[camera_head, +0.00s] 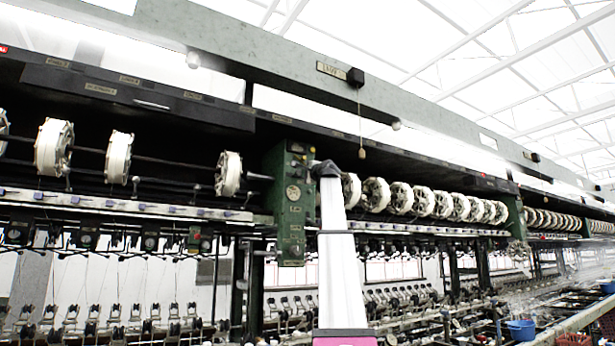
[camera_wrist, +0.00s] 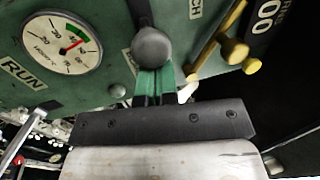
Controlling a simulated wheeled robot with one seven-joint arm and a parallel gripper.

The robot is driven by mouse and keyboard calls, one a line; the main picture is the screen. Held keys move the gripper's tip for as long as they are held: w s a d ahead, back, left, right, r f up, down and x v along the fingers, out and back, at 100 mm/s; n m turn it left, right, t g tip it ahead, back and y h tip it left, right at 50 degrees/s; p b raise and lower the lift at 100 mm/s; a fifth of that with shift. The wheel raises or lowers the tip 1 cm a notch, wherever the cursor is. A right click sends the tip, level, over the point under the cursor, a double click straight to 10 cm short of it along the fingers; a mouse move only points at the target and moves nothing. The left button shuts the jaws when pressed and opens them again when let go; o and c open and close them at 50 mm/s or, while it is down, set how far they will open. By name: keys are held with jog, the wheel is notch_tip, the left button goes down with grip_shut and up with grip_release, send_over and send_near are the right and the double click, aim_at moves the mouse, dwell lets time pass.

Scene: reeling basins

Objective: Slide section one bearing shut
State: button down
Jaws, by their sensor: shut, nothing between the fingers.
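The section one bearing cannot be told for sure. A grey shaft end piece (camera_head: 259,177) shows at the left side of the green gearbox post (camera_head: 290,215), beside the last white reel (camera_head: 229,174). My gripper (camera_head: 320,166) is raised at the right side of this post, near its upper part; it is shut and empty. In the wrist view, my gripper (camera_wrist: 152,88) points at the green panel.
A pressure gauge (camera_wrist: 62,44) and a RUN label (camera_wrist: 23,76) are left of the knob, brass-coloured knobs (camera_wrist: 236,50) right. A red-tipped lever (camera_wrist: 18,160) is at lower left. A cord pull (camera_head: 362,153) hangs nearby. A blue bucket (camera_head: 521,329) stands far right.

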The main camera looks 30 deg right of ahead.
jog(key=shift+s+a, duration=0.1)
jog(key=shift+a, duration=1.05)
jog(key=shift+d, duration=0.7)
